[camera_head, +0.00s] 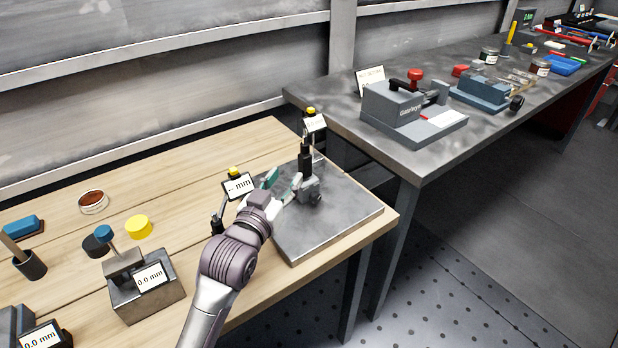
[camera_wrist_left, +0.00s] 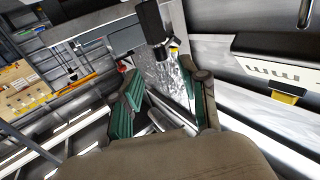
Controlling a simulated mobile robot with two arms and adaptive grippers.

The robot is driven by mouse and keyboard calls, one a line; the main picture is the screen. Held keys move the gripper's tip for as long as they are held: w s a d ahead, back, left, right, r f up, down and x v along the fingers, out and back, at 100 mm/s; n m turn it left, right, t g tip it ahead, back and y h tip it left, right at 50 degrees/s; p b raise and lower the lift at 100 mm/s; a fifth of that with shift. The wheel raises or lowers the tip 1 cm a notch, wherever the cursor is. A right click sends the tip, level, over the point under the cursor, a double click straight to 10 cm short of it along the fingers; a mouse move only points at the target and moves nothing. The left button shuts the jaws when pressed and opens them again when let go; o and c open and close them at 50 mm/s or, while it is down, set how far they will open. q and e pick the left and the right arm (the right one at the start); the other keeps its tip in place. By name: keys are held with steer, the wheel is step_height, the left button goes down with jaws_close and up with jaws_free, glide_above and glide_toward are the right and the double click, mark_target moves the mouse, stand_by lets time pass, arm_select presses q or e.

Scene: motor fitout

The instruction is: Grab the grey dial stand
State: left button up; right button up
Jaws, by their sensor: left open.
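The grey dial stand (camera_head: 312,190) stands upright on a dark grey surface plate (camera_head: 345,222) at the right end of the wooden bench. It has a grey block base, a black column and a yellow-capped dial with a white label on top. My left gripper (camera_head: 283,181) is open just left of the stand's base, its teal finger pads apart. In the left wrist view, my left gripper (camera_wrist_left: 163,95) shows two green-padded fingers spread with no object between them. A black post (camera_wrist_left: 152,22) is above them. I cannot tell whether a finger touches the stand. My right gripper is not in view.
A second dial with an "mm" display (camera_head: 239,186) stands close left of my left gripper. A grey block with a 0.0 mm label (camera_head: 146,294) and a yellow disc (camera_head: 138,227) are farther left. A metal bench (camera_head: 440,160) with a grey fixture (camera_head: 400,108) is to the right.

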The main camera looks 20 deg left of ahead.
mark_target(304, 149)
arm_select(q)
steer(key=w, duration=0.5)
steer(key=shift+w+d+r, duration=0.15)
steer(key=shift+w+d, duration=0.15)
steer(key=shift+w, duration=0.3)
steer(key=w, duration=0.5)
steer(key=shift+w+d+p, duration=0.15)
steer(key=shift+p, duration=0.2)
steer(key=shift+c, duration=0.5)
jaws_close()
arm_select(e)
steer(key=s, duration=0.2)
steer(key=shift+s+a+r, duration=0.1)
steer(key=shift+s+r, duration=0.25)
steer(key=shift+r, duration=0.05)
arm_select(q)
steer(key=shift+r, duration=0.25)
